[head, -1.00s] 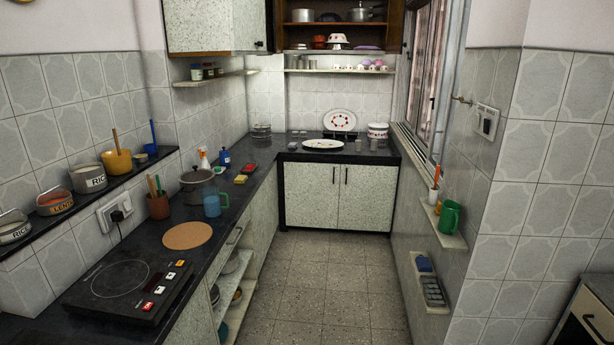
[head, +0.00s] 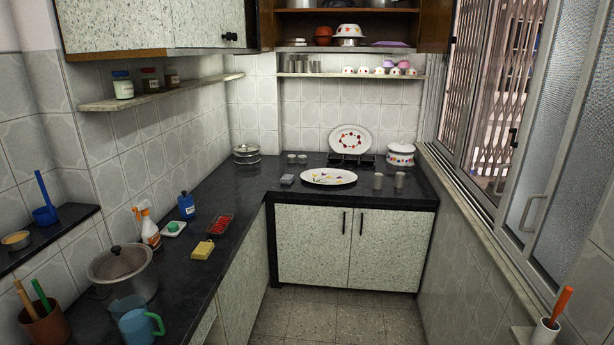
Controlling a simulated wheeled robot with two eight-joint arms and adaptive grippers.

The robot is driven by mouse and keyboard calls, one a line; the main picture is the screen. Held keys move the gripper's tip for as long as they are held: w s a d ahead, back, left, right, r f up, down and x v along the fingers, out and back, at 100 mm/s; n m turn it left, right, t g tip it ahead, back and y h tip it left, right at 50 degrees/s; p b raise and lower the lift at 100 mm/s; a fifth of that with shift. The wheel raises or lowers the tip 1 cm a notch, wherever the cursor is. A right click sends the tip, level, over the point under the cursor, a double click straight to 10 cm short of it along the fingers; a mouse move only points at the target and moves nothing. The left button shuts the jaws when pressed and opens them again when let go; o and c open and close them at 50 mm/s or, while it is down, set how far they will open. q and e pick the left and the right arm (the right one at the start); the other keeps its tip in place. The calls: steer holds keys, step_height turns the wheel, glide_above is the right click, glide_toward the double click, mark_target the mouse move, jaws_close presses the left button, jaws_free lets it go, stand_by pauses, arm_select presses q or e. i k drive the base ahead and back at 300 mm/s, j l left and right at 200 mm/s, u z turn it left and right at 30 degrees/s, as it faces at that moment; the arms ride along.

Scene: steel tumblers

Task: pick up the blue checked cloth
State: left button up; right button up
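I cannot make out a blue checked cloth in the head view. A small pale grey item (head: 287,179) lies on the far counter, left of the oval plate, too small to identify. Two steel tumblers stand to the right of the plate, one (head: 378,181) beside the other (head: 400,180). Two short metal cups (head: 296,158) stand behind the grey item. Neither of my grippers is in view.
The dark L-shaped counter (head: 237,205) holds a lidded pot (head: 122,272), a blue mug (head: 137,327), a yellow sponge (head: 203,249), a red tray (head: 219,226) and an oval plate (head: 328,177). The floor (head: 311,322) before the far cabinet is clear.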

mark_target(287, 179)
steer(key=i, duration=2.45)
steer(key=i+u, duration=0.2)
steer(key=i, duration=0.3)
steer(key=i+l+u, duration=0.15)
steer(key=i, duration=0.35)
steer(key=i+l+u, duration=0.2)
steer(key=i, duration=0.3)
